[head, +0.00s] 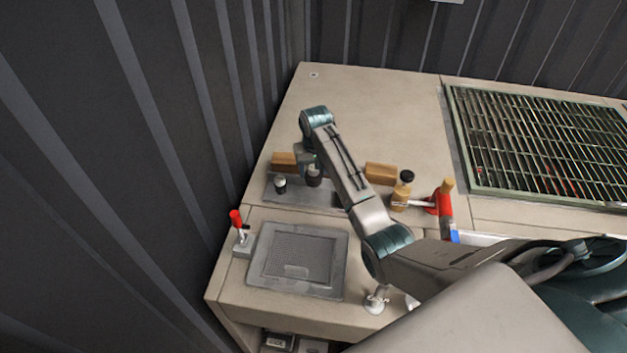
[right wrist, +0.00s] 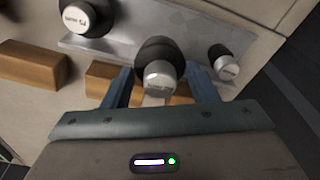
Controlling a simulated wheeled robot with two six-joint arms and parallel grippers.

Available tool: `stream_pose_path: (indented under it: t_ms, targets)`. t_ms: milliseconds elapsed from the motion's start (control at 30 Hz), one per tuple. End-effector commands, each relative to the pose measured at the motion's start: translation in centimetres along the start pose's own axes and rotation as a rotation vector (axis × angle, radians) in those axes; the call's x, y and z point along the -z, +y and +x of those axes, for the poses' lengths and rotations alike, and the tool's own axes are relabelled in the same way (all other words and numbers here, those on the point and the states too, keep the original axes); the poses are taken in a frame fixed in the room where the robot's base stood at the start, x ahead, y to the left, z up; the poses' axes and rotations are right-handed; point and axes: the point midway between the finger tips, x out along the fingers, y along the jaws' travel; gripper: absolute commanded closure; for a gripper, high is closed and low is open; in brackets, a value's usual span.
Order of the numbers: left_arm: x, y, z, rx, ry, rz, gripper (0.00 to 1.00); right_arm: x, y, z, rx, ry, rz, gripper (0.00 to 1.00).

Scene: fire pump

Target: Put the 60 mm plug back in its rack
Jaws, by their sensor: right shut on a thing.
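My right gripper (head: 312,170) is over the grey metal rack plate (head: 328,195). In the right wrist view, its two fingers (right wrist: 160,88) are shut on a black plug with a silver end (right wrist: 159,74). I cannot read its size mark. The held plug also shows in the head view (head: 314,178), at the rack; I cannot tell whether it is seated or just above. In the wrist view, a larger black plug with a pale labelled end (right wrist: 76,16) is on the left, and a smaller one (right wrist: 223,62) on the right, both at the rack. My left gripper is not in view.
The bench behind is clear.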

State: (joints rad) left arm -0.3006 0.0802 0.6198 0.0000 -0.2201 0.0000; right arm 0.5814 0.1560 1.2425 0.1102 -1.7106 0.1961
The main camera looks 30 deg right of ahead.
Motion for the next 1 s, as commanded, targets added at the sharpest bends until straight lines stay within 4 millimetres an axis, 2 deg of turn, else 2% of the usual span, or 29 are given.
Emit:
stream_pose_path:
  t_ms: [33,467,800,833,933,1000]
  targets:
    - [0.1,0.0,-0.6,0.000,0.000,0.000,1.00,-0.1,0.0,0.6,0.000,-0.003,0.000,0.74]
    - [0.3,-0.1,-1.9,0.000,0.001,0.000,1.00,-0.7,0.0,5.8,-0.001,-0.001,-0.001,0.74]
    - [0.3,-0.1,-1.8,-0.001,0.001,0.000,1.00,-0.7,0.0,6.3,0.000,0.003,-0.001,0.74]
    - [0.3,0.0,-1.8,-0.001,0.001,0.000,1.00,-0.8,0.0,6.4,0.000,0.002,-0.001,0.45]
    - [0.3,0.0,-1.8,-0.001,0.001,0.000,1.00,-0.8,0.0,6.3,0.000,0.002,-0.001,0.26]
    - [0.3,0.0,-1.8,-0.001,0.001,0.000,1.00,-0.8,0.0,6.3,0.000,0.002,-0.001,0.25]
